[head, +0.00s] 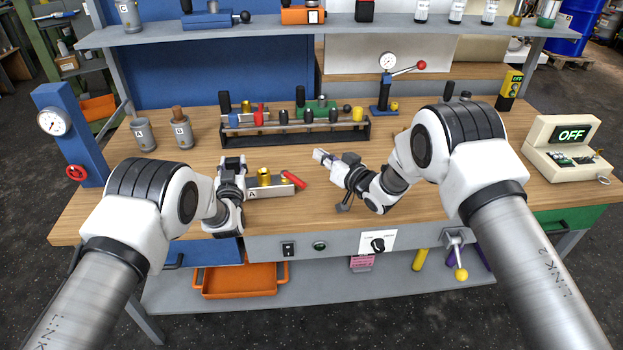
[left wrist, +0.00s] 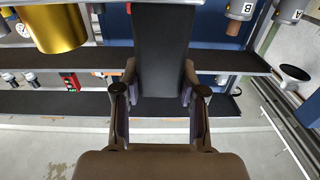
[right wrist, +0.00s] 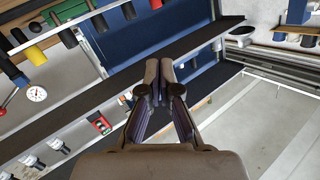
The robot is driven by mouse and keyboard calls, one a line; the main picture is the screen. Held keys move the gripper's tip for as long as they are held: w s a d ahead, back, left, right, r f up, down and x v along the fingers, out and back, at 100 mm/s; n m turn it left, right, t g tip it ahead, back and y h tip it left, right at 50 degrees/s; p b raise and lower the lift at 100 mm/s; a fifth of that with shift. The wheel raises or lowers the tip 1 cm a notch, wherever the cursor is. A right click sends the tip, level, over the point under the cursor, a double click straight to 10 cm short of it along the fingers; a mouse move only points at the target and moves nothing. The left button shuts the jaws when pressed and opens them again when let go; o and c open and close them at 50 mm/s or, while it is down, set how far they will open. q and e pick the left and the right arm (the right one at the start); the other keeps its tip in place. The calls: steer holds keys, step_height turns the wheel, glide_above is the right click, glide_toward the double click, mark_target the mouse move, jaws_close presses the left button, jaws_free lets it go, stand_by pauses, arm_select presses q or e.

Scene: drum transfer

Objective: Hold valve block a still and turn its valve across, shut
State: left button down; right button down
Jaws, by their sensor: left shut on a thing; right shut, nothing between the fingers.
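Valve block a (head: 270,191) is a grey block marked A on the wooden bench, with a brass fitting (head: 264,176) on top. Its red valve lever (head: 294,180) is at the right end and slants down to the right, at an angle to the block's length. My left gripper (head: 232,166) is shut on the block's left end. In the left wrist view a dark slab (left wrist: 160,50) stands between its fingers, with brass at upper left. My right gripper (head: 320,155) is shut and empty, a little right of the lever and apart from it; its closed fingers show in the right wrist view (right wrist: 158,72).
A black rack (head: 295,135) with several valve parts stands behind the block. A gauge stand with a red-knobbed lever (head: 385,92) is behind my right gripper. Grey cups (head: 144,134) stand at left, an OFF box (head: 568,148) at right. Bench between block and rack is clear.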

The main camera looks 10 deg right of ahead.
mark_target(294, 180)
arm_select(q)
steer(key=shift+r, duration=0.1)
arm_select(e)
steer(key=s+d+f+m+g+y, duration=0.1)
steer(key=d+m, duration=0.1)
steer(key=s+d+f+m+g+y, duration=0.1)
steer(key=s+d+f+m, duration=0.1)
steer(key=d+m, duration=0.1)
steer(key=s+d+f+m+g+y, duration=0.1)
steer(key=d+m+y, duration=0.1)
steer(key=m, duration=0.1)
steer(key=shift+s+d+f, duration=0.25)
steer(key=shift+d+f, duration=0.05)
steer(key=shift+f, duration=0.05)
steer(key=shift+s+d+f+m, duration=0.15)
steer(key=shift+s+d+m, duration=0.1)
steer(key=shift+m, duration=0.25)
steer(key=shift+a+f, duration=0.1)
steer(key=shift+a, duration=0.05)
steer(key=x, duration=0.9)
steer(key=shift+s+a, duration=0.1)
steer(key=shift+a, duration=0.05)
steer(key=a, duration=0.1)
steer(key=s+a, duration=0.1)
steer(key=a, duration=0.1)
steer(key=shift+s+f, duration=0.15)
steer(key=shift+f, duration=0.15)
steer(key=shift+s+a, duration=0.3)
